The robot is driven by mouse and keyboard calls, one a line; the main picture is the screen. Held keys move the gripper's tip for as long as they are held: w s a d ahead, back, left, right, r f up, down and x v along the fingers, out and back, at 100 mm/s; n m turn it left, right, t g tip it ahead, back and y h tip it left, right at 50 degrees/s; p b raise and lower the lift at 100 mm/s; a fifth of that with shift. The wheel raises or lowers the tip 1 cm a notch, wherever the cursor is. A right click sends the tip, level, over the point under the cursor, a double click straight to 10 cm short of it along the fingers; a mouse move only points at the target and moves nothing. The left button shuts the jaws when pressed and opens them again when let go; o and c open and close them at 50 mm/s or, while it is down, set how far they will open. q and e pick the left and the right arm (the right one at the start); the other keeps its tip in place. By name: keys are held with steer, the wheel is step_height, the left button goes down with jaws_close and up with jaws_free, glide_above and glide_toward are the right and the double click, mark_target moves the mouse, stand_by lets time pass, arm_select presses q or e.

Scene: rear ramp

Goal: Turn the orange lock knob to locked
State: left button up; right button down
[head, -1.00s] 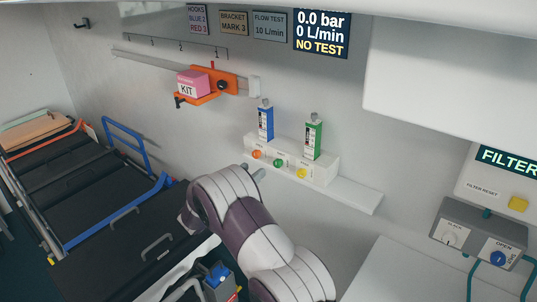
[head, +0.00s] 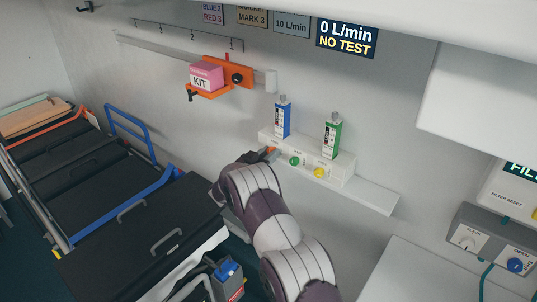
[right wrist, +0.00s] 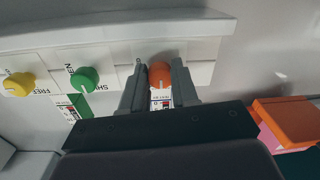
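The orange lock knob (right wrist: 160,75) is on a white panel in the right wrist view, its pale pointer line toward the bottom of the picture. My right gripper (right wrist: 160,84) has one grey finger on each side of it, with no clear gap showing, so it looks shut on the knob. The label behind the knob is partly covered. In the head view, my right gripper (head: 257,155) reaches the left end of the knob block (head: 343,172), and the knob is mostly hidden there. My left gripper is not in view.
A green knob (right wrist: 84,79) and a yellow knob (right wrist: 19,84) sit along the same panel. Blue (head: 283,119) and green (head: 332,135) upright units stand above it. A pink kit box (head: 206,75) sits on an orange bracket up to the left. A white shelf (head: 375,196) extends right.

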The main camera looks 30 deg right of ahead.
steer(key=shift+r, duration=0.1)
steer(key=shift+w+m+h+b, duration=0.1)
steer(key=shift+m+h+b, duration=0.3)
steer(key=shift+m+b, duration=9.2)
steer(key=shift+n+b, duration=0.8)
steer(key=shift+b, duration=0.1)
steer(key=shift+g, duration=0.3)
